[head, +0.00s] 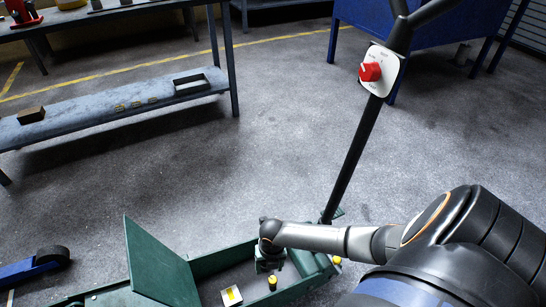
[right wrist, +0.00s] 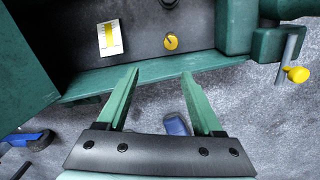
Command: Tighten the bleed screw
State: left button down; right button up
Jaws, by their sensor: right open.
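The green trolley jack (head: 220,262) lies low at the bottom of the head view, with its dark handle rising from it. A yellow-topped screw (right wrist: 170,42) stands on its dark inner plate and also shows in the head view (head: 272,282). A second yellow knob (right wrist: 298,74) sits on a grey pin at the jack's outer side. The frames do not tell which one is the bleed screw. My right gripper (right wrist: 161,75) is open and empty, its fingertips at the jack's green side wall, apart from both yellow parts. My left gripper is out of view.
A white-and-yellow label (right wrist: 109,39) is on the inner plate. A raised green panel (head: 158,262) stands at the jack's left. A red knob (head: 370,72) is on the handle's white plate. A workbench (head: 110,108) stands at back left. The floor between is clear.

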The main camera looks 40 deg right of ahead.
aim_at(273, 280)
pick_arm(q)
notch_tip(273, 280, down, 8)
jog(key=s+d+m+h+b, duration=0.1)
jog(key=b, duration=0.7)
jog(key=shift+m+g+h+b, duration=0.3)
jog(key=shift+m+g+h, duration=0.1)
pick_arm(e)
jog(key=shift+n, duration=0.8)
jog(key=f, duration=0.4)
jog(key=d+f, duration=0.1)
jog(key=f, duration=0.4)
jog(key=d+f, duration=0.1)
jog(key=f, duration=0.4)
jog(key=shift+w, duration=0.25)
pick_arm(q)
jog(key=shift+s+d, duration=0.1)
pick_arm(e)
jog(key=shift+r, duration=0.1)
jog(key=shift+c, duration=0.3)
grip_shut()
